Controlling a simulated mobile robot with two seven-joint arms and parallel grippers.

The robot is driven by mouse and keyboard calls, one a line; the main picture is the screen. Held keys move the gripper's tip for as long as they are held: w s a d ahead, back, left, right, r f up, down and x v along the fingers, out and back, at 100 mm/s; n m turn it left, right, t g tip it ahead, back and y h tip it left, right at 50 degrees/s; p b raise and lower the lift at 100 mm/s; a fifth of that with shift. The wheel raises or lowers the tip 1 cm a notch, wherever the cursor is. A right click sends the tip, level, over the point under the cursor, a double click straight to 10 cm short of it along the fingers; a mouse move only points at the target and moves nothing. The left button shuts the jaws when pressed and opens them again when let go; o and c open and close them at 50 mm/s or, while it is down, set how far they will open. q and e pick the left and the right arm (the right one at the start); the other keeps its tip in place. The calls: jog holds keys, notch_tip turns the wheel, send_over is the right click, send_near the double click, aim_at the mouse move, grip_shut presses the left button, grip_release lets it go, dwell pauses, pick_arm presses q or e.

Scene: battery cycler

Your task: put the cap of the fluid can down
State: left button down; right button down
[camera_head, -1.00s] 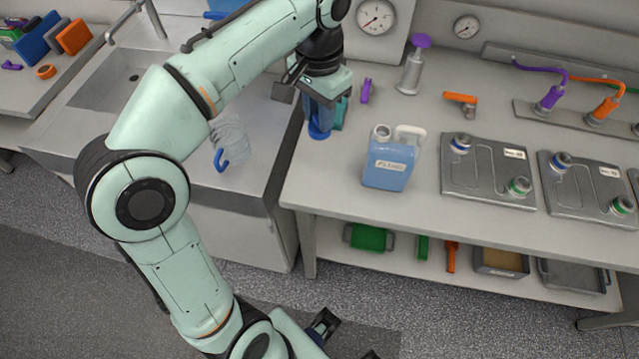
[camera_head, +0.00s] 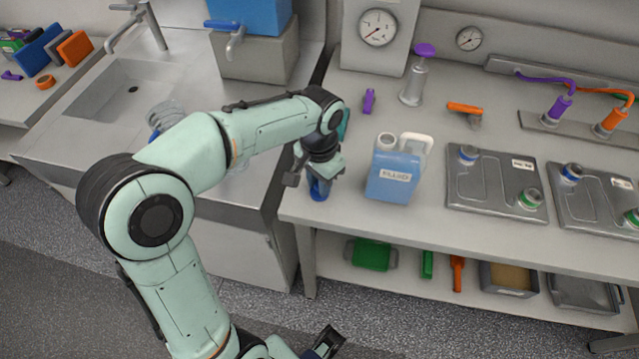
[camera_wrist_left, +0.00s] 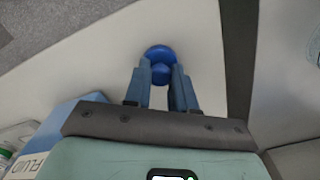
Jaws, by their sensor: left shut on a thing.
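The fluid can (camera_head: 392,177) is a blue jug with a white handle and a label reading FLUID. It stands upright on the bench, and its mouth at the top left is uncapped. My left gripper (camera_head: 318,186) points down left of the can, near the bench's left end. It is shut on the blue cap (camera_wrist_left: 159,54), which shows between its fingertips in the left wrist view. The cap is low over the bare bench top; I cannot tell whether it touches. Part of my right gripper (camera_head: 324,345) shows at the bottom edge of the head view.
Right of the can lie two grey plates (camera_head: 495,185) with fittings. Behind are an orange-handled tool (camera_head: 465,108), a purple piece (camera_head: 369,101) and a purple-topped pump bottle (camera_head: 414,80). The sink (camera_head: 125,95) is left. The bench's front left corner is mostly clear.

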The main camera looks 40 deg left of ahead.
pick_arm(q)
jog(key=shift+f, duration=0.4)
jog(key=shift+f, duration=0.1)
jog(key=c, duration=0.9)
grip_release()
jog(key=shift+c, duration=0.2)
notch_tip(320, 180, up, 12)
jog(key=p, duration=0.2)
